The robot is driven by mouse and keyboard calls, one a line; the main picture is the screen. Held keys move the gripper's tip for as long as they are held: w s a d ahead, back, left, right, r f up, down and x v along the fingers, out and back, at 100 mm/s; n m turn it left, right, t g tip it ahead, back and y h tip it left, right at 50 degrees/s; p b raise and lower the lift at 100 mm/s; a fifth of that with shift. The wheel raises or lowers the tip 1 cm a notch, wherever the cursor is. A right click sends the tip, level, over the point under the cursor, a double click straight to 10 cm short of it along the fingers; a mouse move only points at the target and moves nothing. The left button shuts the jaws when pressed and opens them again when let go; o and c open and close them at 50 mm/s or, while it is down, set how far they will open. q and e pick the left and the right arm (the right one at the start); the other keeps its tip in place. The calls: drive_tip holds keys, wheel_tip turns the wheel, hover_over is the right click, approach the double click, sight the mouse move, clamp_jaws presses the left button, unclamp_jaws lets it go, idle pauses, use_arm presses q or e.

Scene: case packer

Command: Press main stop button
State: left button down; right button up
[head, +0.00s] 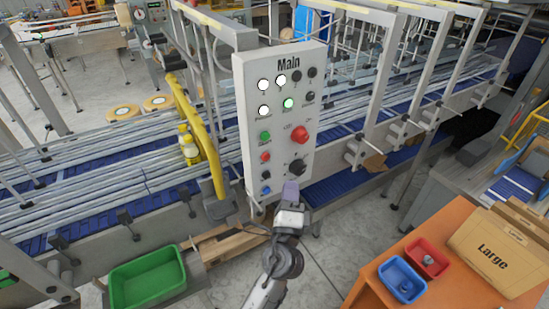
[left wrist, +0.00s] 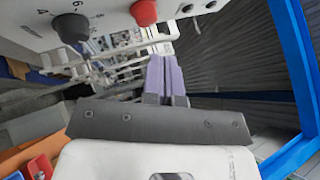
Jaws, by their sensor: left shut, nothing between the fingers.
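The light grey control panel marked "Main" (head: 282,95) stands upright in the middle of the head view. A small red button (head: 265,157) sits in its left column, below a green button (head: 265,136). A larger red knob (head: 299,132) is on the right side, above a black rotary knob (head: 297,167). My left gripper (head: 291,188) has purple fingertips and is shut and empty, near the panel's lower right edge. In the left wrist view the fingertips (left wrist: 167,75) point past the panel; the red knob (left wrist: 144,12) and black knob (left wrist: 71,27) show above them. I cannot tell any contact.
A yellow post (head: 200,130) stands left of the panel, before the conveyor. A green bin (head: 148,282) is at lower left. An orange table (head: 405,245) at lower right holds a red bin (head: 427,259), a blue bin (head: 402,280) and a "Large" carton (head: 497,254).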

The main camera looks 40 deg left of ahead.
sight(266, 157)
use_arm(q)
drive_tip(key=shift+w+d+r+m+t+h, duration=0.15)
drive_tip(key=shift+m+t+h, duration=0.1)
drive_tip(key=shift+m, duration=0.25)
drive_tip(key=shift+s+d+m+t+h, duration=0.15)
drive_tip(key=shift+m+t, duration=0.1)
drive_tip(key=shift+m, duration=0.25)
drive_tip(key=shift+w, duration=0.1)
drive_tip(key=w+a+p, duration=0.1)
drive_tip(key=w+a, duration=0.1)
drive_tip(key=a, duration=0.6)
drive_tip(key=shift+w+a, duration=0.2)
drive_tip(key=shift+w, duration=0.15)
drive_tip(key=shift+a, duration=0.2)
idle(1.5)
drive_tip(key=shift+w+a, duration=0.15)
drive_tip(key=shift+a, duration=0.05)
drive_tip(key=shift+w+a, duration=0.15)
drive_tip(key=shift+a, duration=0.35)
idle(0.9)
drive_tip(key=shift+d, duration=0.15)
drive_tip(key=shift+s+d, duration=0.3)
drive_tip(key=shift+d, duration=0.45)
